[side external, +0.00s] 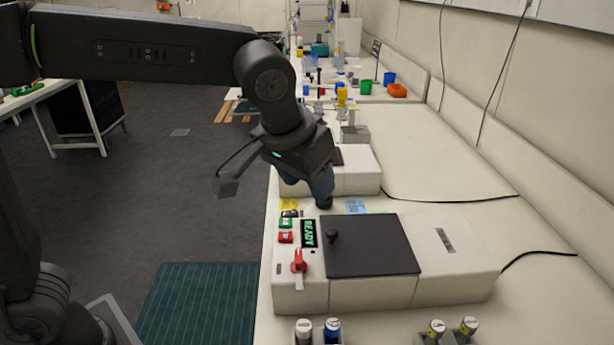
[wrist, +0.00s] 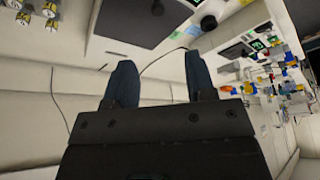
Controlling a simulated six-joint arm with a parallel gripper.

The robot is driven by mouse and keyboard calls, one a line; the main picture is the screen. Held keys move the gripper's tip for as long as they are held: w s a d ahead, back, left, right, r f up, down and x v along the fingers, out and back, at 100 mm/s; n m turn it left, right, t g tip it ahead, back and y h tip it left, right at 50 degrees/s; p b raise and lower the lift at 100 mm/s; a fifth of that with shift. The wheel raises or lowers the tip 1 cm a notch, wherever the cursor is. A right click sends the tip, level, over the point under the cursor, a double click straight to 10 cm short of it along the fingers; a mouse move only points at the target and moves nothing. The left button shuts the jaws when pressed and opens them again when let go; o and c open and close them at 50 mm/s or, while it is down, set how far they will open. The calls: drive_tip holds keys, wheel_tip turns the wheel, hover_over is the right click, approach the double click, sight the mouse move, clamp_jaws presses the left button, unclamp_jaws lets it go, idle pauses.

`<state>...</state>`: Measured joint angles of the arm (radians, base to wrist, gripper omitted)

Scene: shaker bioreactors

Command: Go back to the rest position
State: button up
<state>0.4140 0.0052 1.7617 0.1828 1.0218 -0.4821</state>
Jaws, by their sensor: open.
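My gripper (side external: 324,200) is in the air over the bench, beyond the near shaker bioreactor's panel, pointing downward. In the wrist view its two dark fingers (wrist: 160,85) are spread apart with nothing between them. The near bioreactor (side external: 455,255) is a white box with a dark lid (side external: 370,245), lying closed with a black knob on it. Its display (side external: 308,234) reads READY in green. Green and red buttons and a red switch (side external: 298,262) are on its panel. The gripper partly hides a second white bioreactor (side external: 355,178) behind it.
Several capped vials (side external: 332,328) stand in holders at the bench's front edge. Black cables (side external: 450,201) run across the bench to the right. Farther back are green, blue and orange containers (side external: 396,90). The floor to the left is open, with a green mat (side external: 200,300).

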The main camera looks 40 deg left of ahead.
drive_tip(key=s+a+f, duration=0.2)
drive_tip(key=s+a, duration=0.4)
drive_tip(key=s, duration=0.2)
drive_tip(key=s+a+f+t, duration=0.1)
drive_tip(key=s+a+f, duration=0.1)
drive_tip(key=s+a, duration=0.5)
drive_tip(key=shift+s+a+f, duration=0.2)
drive_tip(key=shift+s+f, duration=0.1)
drive_tip(key=shift+s, duration=0.3)
drive_tip(key=shift+c, duration=0.2)
